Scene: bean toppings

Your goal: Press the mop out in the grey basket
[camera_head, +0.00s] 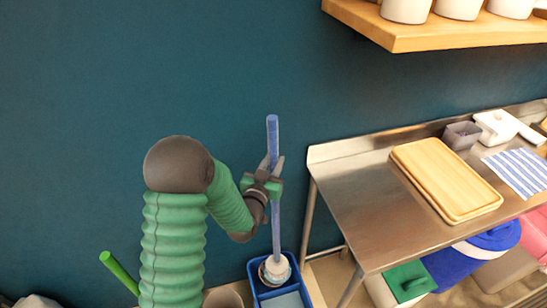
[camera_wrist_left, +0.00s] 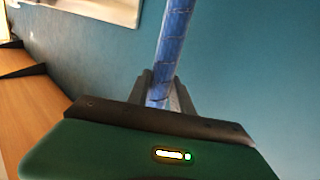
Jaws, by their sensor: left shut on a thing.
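The mop stands nearly upright, with a blue handle (camera_head: 272,135) and a whitish head (camera_head: 276,267) at its lower end. My left gripper (camera_head: 272,170) is shut around the upper part of the handle. In the left wrist view the handle (camera_wrist_left: 173,40) rises between the two dark fingers (camera_wrist_left: 163,92). The mop head is inside a blue bucket (camera_head: 255,272) on the floor. A greyish ring shows around the head, which may be the grey basket; the mop head covers most of it. My right gripper is not in view.
A steel table (camera_head: 355,190) stands right of the bucket, carrying a wooden tray (camera_head: 445,178) and a striped cloth (camera_head: 520,172). A wooden shelf (camera_head: 430,40) with white pots hangs above. A green stick (camera_head: 119,272) leans at lower left. The teal wall is close behind.

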